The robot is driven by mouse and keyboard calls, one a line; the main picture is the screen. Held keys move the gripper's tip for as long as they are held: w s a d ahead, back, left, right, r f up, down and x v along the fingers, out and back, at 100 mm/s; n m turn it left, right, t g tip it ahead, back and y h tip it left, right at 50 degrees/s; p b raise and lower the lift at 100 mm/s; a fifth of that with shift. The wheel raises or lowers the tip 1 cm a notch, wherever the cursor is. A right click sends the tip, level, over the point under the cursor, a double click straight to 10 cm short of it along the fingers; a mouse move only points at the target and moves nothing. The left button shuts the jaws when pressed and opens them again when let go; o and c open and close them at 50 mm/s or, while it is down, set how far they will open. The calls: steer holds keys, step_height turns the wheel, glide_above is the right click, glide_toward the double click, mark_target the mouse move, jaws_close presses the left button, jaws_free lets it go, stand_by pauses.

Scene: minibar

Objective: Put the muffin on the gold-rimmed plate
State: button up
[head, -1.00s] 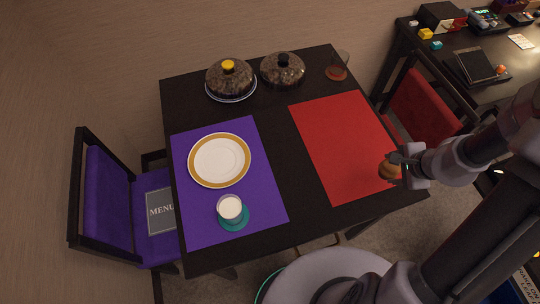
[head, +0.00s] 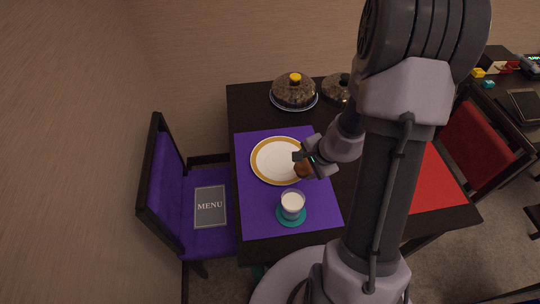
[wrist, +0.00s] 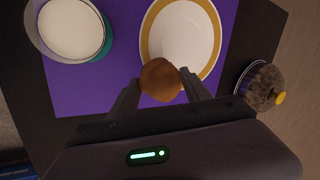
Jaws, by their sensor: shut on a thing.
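The brown muffin (wrist: 160,79) is held between the two fingers of my gripper (wrist: 158,88) in the wrist view. In the head view the muffin (head: 303,169) shows at the tip of my gripper (head: 305,164), by the right edge of the gold-rimmed plate (head: 265,147). The plate is white with a gold band and lies on the purple mat. In the wrist view the plate (wrist: 151,43) is just beyond the muffin, and the muffin overlaps its near rim. The muffin's exact height above the plate is hard to tell.
A glass of milk (head: 292,205) stands on a teal coaster (head: 283,219) in front of the plate on the purple mat (head: 253,214). Domed dishes (head: 294,92) stand at the back. A red mat (head: 433,183) lies to the right, partly behind my arm.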

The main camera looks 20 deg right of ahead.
steer(key=w+a+p, duration=0.1)
steer(key=w, duration=0.2)
steer(key=w+a+p, duration=0.1)
steer(key=w, duration=0.2)
steer(key=w+p, duration=0.1)
steer(key=w, duration=0.2)
steer(key=shift+w+a+f, duration=0.25)
steer(key=shift+a+f, duration=0.05)
steer(key=shift+a, duration=0.1)
steer(key=shift+w+f+b, duration=0.2)
steer(key=shift+f+b, duration=0.7)
steer(key=shift+f, duration=1)
steer(key=shift+f, duration=0.2)
steer(key=o, duration=1.4)
steer(key=shift+r, duration=0.1)
